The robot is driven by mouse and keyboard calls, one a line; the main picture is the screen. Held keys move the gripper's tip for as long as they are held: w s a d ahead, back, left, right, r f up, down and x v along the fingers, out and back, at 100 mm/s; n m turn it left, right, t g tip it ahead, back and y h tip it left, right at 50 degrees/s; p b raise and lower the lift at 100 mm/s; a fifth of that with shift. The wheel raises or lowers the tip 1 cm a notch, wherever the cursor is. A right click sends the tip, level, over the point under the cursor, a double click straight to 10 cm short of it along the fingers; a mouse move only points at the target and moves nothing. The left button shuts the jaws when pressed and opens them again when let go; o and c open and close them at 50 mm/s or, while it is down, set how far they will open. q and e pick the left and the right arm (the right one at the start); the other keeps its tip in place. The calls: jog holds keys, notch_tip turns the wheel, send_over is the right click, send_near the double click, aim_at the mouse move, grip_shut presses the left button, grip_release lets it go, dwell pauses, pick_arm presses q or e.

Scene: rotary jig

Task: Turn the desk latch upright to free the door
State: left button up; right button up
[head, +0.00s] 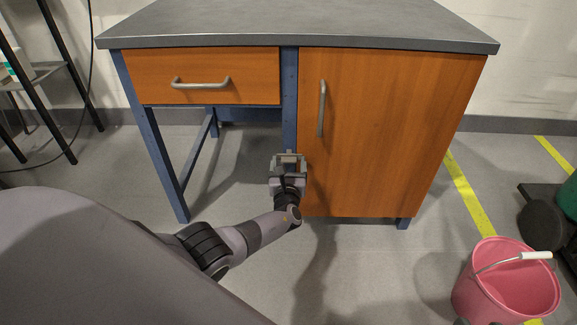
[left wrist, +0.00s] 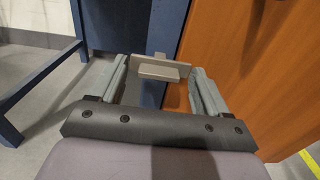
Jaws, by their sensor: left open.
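The desk latch (left wrist: 160,70) is a small pale grey bar on the blue desk post beside the door. It lies roughly crosswise, with its right end reaching over the door's edge. The orange wooden door (head: 378,130) is closed and has a vertical metal handle (head: 321,108). My left gripper (head: 288,163) is at the post near the door's lower left edge. In the left wrist view its fingers (left wrist: 161,84) are open, one on each side of the latch, with gaps visible. In the head view the gripper partly hides the latch. My right gripper is out of view.
The desk has a grey top (head: 300,22), a drawer (head: 202,78) with a handle at left and open space below it. A pink bucket (head: 505,285) stands at the lower right. A dark rack (head: 40,75) stands at far left. Floor before the door is clear.

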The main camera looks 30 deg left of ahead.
pick_arm(q)
jog(key=c, duration=1.1)
jog(key=shift+o, duration=0.2)
jog(key=shift+f+n, duration=0.1)
jog(key=shift+n, duration=0.2)
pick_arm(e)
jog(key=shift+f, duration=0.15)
pick_arm(q)
jog(key=shift+n+b, duration=0.5)
jog(key=n+b, duration=0.1)
jog(key=n, duration=0.1)
jog(key=shift+n, duration=0.3)
jog(key=n, duration=0.2)
jog(key=shift+s+a+n, duration=0.1)
jog(key=shift+n, duration=0.2)
jog(key=n, duration=1.1)
jog(key=shift+f, duration=0.1)
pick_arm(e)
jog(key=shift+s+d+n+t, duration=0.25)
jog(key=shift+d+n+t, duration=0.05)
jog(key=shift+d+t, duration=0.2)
pick_arm(q)
jog(key=shift+n, duration=0.3)
